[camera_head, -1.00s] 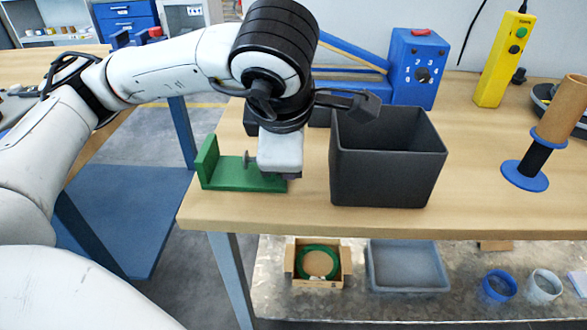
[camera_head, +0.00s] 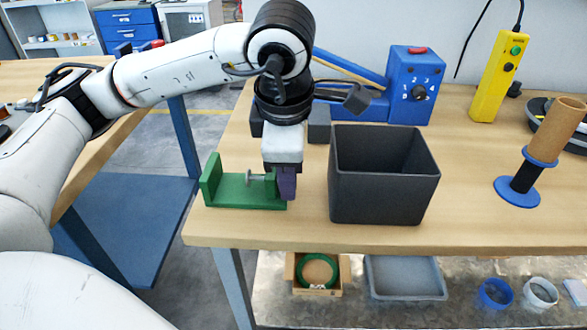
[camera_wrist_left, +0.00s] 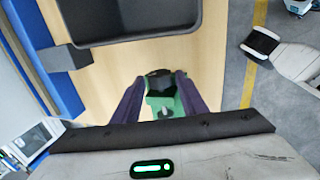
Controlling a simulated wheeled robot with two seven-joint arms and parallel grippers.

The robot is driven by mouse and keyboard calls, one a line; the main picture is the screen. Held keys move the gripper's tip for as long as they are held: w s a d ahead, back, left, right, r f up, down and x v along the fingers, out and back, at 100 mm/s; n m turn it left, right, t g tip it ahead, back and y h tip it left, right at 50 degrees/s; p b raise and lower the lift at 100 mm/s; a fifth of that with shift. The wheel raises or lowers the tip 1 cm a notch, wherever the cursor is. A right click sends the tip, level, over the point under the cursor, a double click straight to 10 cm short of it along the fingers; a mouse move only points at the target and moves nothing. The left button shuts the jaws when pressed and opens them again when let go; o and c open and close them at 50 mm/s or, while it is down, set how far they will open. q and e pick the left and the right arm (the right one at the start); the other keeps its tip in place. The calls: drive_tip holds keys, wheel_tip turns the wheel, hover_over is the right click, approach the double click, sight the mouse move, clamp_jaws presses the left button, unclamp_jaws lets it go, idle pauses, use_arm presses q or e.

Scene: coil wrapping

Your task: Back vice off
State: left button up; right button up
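The green vice (camera_head: 240,191) stands on the wooden table near its left front corner, with an upright plate at its left end and a grey screw (camera_head: 257,177) in its middle. My left gripper (camera_head: 287,190) points down at the vice's right end and hides part of it. In the left wrist view, its two purple fingers (camera_wrist_left: 160,82) stand apart, one on each side of a black piece and the green vice (camera_wrist_left: 165,103). A gap shows between them; contact of the tips cannot be told. My right gripper is in no view.
A dark grey open bin (camera_head: 384,205) stands just right of the gripper. Behind are a blue machine with a dial (camera_head: 410,85) and a yellow control pendant (camera_head: 500,75). A brown roll on a blue-based stand (camera_head: 517,193) is at the right. Bare table lies in front of the bin.

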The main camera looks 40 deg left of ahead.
use_arm(q)
drive_tip(key=p, duration=0.1)
drive_tip(key=g+h+p, duration=0.1)
drive_tip(key=g+p, duration=0.1)
drive_tip(key=shift+w+a+r+h, duration=0.2)
drive_tip(key=shift+w+r+h, duration=0.05)
drive_tip(key=shift+w+h, duration=0.1)
drive_tip(key=shift+f+g+p, duration=0.1)
drive_tip(key=shift+g+p, duration=0.2)
drive_tip(key=shift+g, duration=0.2)
drive_tip(key=shift+f, duration=0.15)
drive_tip(key=p, duration=0.1)
drive_tip(key=g+h+p, duration=0.1)
drive_tip(key=g+p, duration=0.1)
drive_tip(key=shift+w+a+r+h, duration=0.15)
drive_tip(key=shift+w+r+h, duration=0.1)
drive_tip(key=shift+w, duration=0.05)
drive_tip(key=shift+f+g+h, duration=0.3)
drive_tip(key=shift+g+h, duration=0.1)
drive_tip(key=shift+g, duration=0.2)
drive_tip(key=shift+w, duration=0.1)
